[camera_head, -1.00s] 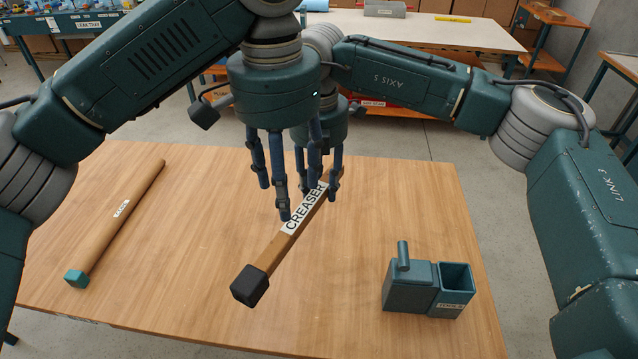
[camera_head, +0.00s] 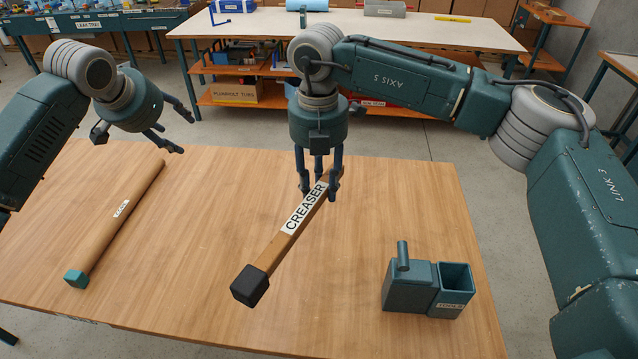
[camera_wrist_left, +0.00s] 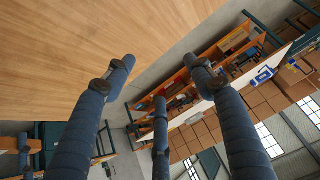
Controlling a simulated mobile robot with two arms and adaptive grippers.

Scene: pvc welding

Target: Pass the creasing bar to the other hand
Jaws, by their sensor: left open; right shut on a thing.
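The creasing bar (camera_head: 280,244) is a brown wooden bar with a black end block and a white label reading CREASER. It slants from the middle of the table toward the front, the black end nearest. My right gripper (camera_head: 321,190) is shut on its far part, fingers pointing down around it. My left gripper (camera_head: 181,128) is open and empty, up at the left over the table's far left edge, well apart from the bar. In the left wrist view the left fingers (camera_wrist_left: 160,95) are spread with nothing between them.
A wooden roller (camera_head: 122,213) with a teal end lies on the table's left. A teal tool holder (camera_head: 410,290) stands at the right front. A white-topped workbench (camera_head: 430,38) with shelves stands behind.

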